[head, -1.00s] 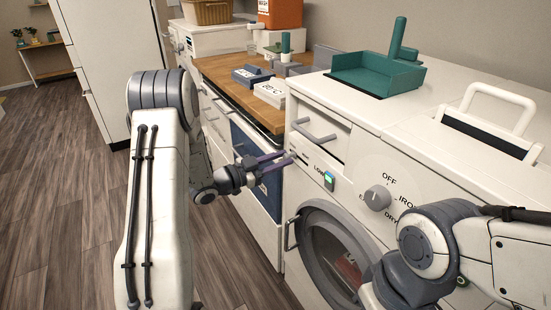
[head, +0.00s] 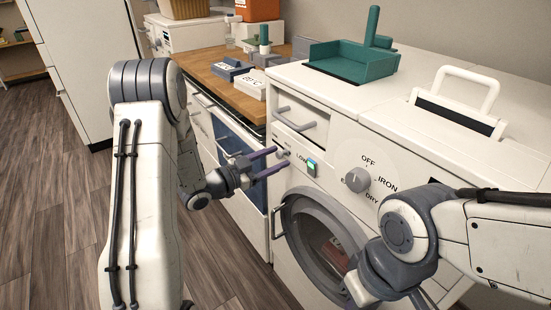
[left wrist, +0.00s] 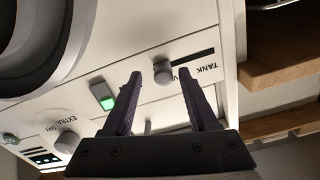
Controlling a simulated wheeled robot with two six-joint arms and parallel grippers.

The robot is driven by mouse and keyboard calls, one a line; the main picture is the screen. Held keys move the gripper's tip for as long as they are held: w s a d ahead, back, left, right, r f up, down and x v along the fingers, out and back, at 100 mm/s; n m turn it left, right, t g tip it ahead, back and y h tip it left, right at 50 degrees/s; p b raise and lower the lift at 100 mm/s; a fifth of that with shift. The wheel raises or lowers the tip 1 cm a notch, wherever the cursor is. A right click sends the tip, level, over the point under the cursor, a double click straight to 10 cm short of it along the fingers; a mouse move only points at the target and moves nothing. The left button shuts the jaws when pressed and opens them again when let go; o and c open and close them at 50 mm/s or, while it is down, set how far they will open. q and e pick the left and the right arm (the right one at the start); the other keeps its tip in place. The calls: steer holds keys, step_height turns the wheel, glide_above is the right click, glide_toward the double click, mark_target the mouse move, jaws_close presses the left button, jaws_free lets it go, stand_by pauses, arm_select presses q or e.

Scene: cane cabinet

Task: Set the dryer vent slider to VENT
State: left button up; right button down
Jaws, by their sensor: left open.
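The dryer (head: 352,150) is the white front-loading machine on the right. Its vent slider is a small grey knob (left wrist: 163,73) by a dark slot (left wrist: 194,55) in the left wrist view, beside the word TANK and a label mostly hidden by a finger. My left gripper (head: 279,158) is open, with its purple fingers pointing at the panel. In the left wrist view its fingertips (left wrist: 160,75) lie on either side of the knob; I cannot tell whether they touch it.
The round door (head: 318,240) is below. A green tray (head: 350,60) stands on top.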

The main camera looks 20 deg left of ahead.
arm_select(q)
steer(key=v, duration=1)
steer(key=shift+s+a, duration=0.1)
